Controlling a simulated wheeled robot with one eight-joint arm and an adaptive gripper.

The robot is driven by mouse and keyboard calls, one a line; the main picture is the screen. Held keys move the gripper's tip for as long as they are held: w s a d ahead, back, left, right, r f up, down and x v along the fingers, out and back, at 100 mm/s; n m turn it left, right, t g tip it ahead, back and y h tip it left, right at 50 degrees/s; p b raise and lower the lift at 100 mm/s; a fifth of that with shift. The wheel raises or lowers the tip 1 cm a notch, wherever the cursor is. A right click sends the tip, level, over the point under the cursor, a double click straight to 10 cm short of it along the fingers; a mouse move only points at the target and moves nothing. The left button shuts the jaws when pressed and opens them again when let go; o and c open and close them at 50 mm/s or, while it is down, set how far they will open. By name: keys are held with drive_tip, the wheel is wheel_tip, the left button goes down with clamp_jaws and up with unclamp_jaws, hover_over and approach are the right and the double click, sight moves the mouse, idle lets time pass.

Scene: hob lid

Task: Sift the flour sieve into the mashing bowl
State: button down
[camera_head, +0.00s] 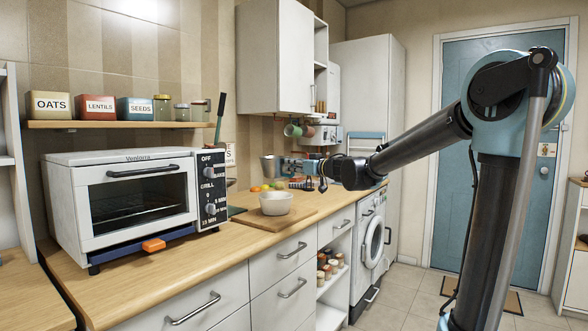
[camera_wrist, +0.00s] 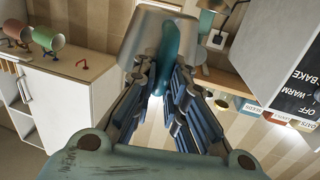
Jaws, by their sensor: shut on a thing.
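The flour sieve is a grey metal cup (camera_head: 271,167) with a teal handle. My gripper (camera_head: 290,168) is shut on that handle and holds the sieve up in the air. In the wrist view the teal handle stands between my blue-grey fingers (camera_wrist: 166,82), with the metal cup of the sieve (camera_wrist: 146,36) beyond. The white mashing bowl (camera_head: 276,204) stands on a wooden board on the counter. The sieve shows above the bowl in the head view and looks roughly upright. Its inside is hidden, and I cannot tell how exactly it lines up with the bowl.
A white toaster oven (camera_head: 135,200) stands left of the board (camera_head: 245,217). Fruit (camera_head: 266,187) lies behind the bowl. Mugs (camera_head: 293,131) hang at the back. A shelf (camera_head: 110,124) with tins is above the oven. The counter right of the bowl looks partly clear.

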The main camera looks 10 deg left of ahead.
sight(293, 175)
drive_tip(key=shift+f, duration=0.1)
drive_tip(key=shift+f, duration=2.4)
drive_tip(key=shift+w, duration=0.1)
idle(0.6)
drive_tip(key=shift+w+d, duration=0.1)
drive_tip(key=shift+w, duration=0.05)
idle(0.3)
